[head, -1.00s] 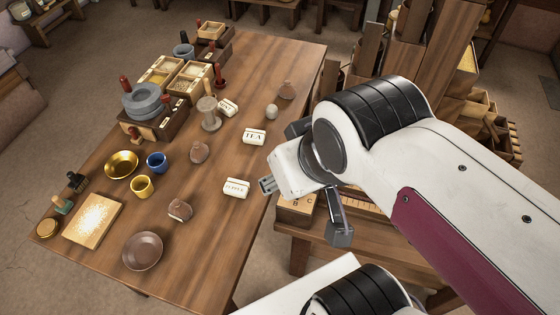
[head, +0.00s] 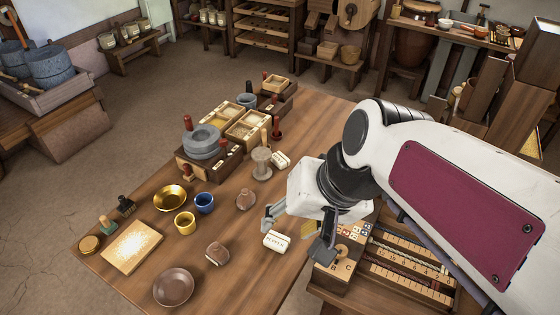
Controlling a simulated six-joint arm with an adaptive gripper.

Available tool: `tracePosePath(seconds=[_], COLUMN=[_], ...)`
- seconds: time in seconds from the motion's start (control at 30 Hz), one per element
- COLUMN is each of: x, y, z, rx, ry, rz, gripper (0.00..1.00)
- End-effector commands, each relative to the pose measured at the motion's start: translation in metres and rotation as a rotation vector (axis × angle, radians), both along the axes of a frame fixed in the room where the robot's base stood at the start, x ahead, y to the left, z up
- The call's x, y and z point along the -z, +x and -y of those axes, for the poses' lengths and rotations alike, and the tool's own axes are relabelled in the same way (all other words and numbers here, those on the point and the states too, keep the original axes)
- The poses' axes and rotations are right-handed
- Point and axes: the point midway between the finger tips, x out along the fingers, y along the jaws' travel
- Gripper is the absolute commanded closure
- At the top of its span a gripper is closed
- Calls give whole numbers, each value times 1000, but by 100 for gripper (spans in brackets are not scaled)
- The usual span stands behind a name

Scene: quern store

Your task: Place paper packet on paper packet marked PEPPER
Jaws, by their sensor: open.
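The paper packet marked PEPPER (head: 276,241) is a small white packet lying on the wooden table near its right edge. My gripper (head: 296,234) is open, with its fingers spread and pointing down close to this packet; its height above the table is hard to judge. Another white paper packet (head: 281,160) lies farther back beside a wooden spool, its marking too small to read. The packet marked TEA is not visible now; my gripper and wrist cover that part of the table.
Brown pouches (head: 246,199) and (head: 217,253), a brown plate (head: 174,287), a blue cup (head: 204,203), a yellow cup (head: 185,222) and a brass bowl (head: 170,198) stand to the left. A lettered box (head: 337,275) stands right of the table.

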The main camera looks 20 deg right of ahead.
Motion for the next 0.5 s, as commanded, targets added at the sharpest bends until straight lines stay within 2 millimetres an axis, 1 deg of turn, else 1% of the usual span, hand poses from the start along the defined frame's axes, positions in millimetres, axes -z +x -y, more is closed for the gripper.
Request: tracePosePath(seconds=[0.03, 0.2, 0.5], x=[1, 3, 9], y=[8, 32, 79], z=[-4, -18, -37], rx=[22, 96, 241], ry=[33, 147, 345], rz=[-20, -72, -160], gripper=[58, 58, 58])
